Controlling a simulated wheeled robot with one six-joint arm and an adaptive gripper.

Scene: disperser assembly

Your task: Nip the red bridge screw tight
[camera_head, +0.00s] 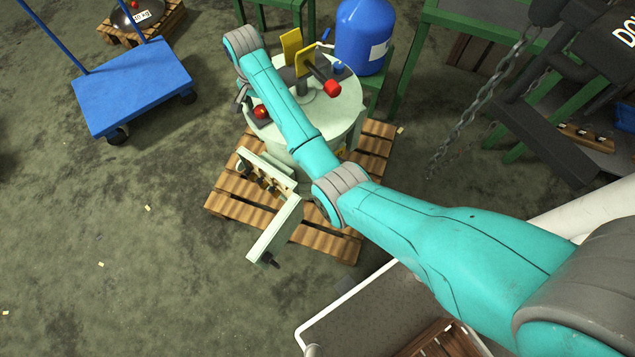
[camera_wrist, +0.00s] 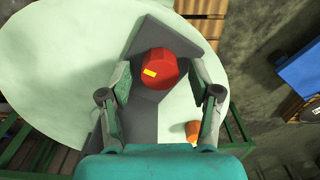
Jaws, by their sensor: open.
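The red bridge screw (camera_wrist: 160,66) shows in the wrist view as a round red head with a small yellow mark, on a dark grey bar (camera_wrist: 176,36) over the pale green lid. My gripper (camera_wrist: 158,74) is open, with one finger on each side of the head and a visible gap at both. In the head view a red head (camera_head: 261,112) sits on the lid's left side beside my gripper (camera_head: 243,98), which is partly hidden by my wrist. A second red cap (camera_head: 332,88) stands at the lid's right.
The pale green vessel (camera_head: 335,118) stands on a wooden pallet (camera_head: 228,206). Yellow plates (camera_head: 291,46) rise from its lid. A blue tank (camera_head: 362,35) is behind it and a blue cart (camera_head: 132,85) at left. An orange piece (camera_wrist: 192,131) lies near my right finger.

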